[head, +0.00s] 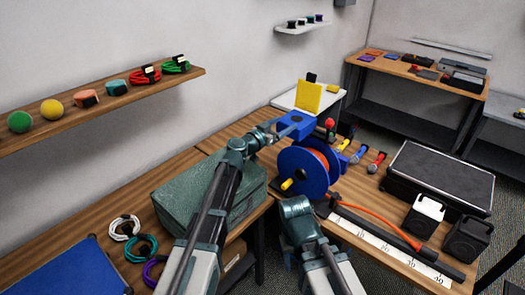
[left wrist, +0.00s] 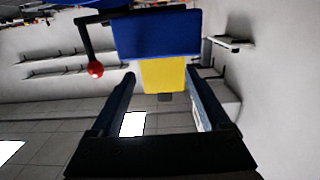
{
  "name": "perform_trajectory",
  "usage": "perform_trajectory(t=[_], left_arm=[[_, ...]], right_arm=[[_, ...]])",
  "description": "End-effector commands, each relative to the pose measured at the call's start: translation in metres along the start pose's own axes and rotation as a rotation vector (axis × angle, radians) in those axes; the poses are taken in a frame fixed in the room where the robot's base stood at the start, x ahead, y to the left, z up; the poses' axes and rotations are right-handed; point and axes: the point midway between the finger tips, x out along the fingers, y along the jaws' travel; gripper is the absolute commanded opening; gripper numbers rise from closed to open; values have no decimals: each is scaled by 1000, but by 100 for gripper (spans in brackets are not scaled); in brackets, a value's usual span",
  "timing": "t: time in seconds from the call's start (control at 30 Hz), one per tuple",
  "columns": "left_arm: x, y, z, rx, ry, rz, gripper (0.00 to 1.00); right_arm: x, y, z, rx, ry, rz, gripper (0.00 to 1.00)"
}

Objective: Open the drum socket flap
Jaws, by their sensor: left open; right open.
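The cable drum (head: 318,180) is blue with orange cable wound in it, and stands on the wooden bench. A blue socket box (head: 296,124) sits on top of it. A yellow flap (head: 308,97) stands up from the box, with a black tab at its top. In the left wrist view the blue box (left wrist: 157,35) and yellow flap (left wrist: 163,74) lie ahead of my fingers. My left gripper (left wrist: 160,80) is open by the box; I cannot tell whether it touches the flap. My right gripper (head: 320,208) is low in front of the drum, its fingers mostly hidden.
A green case (head: 195,195) stands left of the drum. Black lever with red ball (left wrist: 95,69) is beside the socket box. Colored connectors (head: 367,158), a large black case (head: 440,178), a ruler strip (head: 385,246) and black boxes (head: 465,238) fill the right side.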

Motion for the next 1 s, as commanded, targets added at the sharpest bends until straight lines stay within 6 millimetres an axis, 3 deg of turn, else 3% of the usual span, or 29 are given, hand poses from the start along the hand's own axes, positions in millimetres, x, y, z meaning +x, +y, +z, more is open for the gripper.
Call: perform_trajectory(t=[0.03,0.13,0.2,0.6,1.0], left_arm=[[0,0,12,-1,19,-1,80],[-1,-1,18,-1,60,-4,80],[-21,0,9,1,58,-7,80],[-86,1,13,0,56,-5,80],[-104,-1,14,0,55,-4,80]], right_arm=[[16,-2,-1,0,0,0,50],[31,-3,-2,0,0,0,50],[21,-2,-1,0,0,0,50],[20,-2,-1,0,0,0,50],[20,-2,-1,0,0,0,50]])
